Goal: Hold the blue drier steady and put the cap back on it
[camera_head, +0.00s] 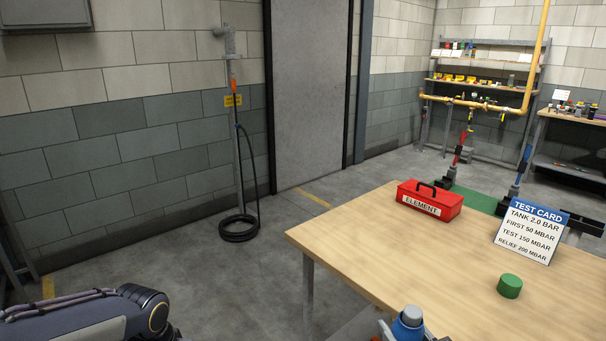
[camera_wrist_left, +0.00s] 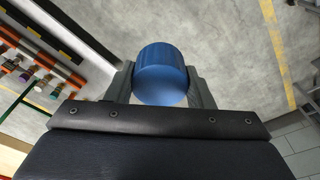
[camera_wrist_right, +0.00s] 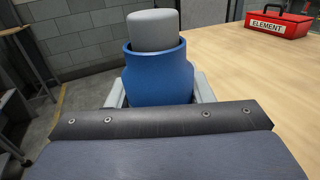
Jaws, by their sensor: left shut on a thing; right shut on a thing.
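The blue drier (camera_head: 407,328) stands upright at the bottom edge of the head view, by the table's front edge, with a grey cylinder (camera_wrist_right: 153,30) sticking up from its open top. My right gripper (camera_wrist_right: 158,90) is shut around the drier's blue body (camera_wrist_right: 158,78). My left gripper (camera_wrist_left: 162,82) is shut on a blue round piece with a faintly ribbed side, which looks like the cap (camera_wrist_left: 161,72). The left gripper and cap are outside the head view. The drier's lower part is hidden.
The wooden table (camera_head: 390,260) holds a green cylinder (camera_head: 510,286), a red ELEMENT box (camera_head: 430,200) and a test card (camera_head: 531,236). Its middle is clear. Open floor (camera_head: 235,300) lies to its left. A pipe rack and shelves (camera_head: 480,85) stand at the back right.

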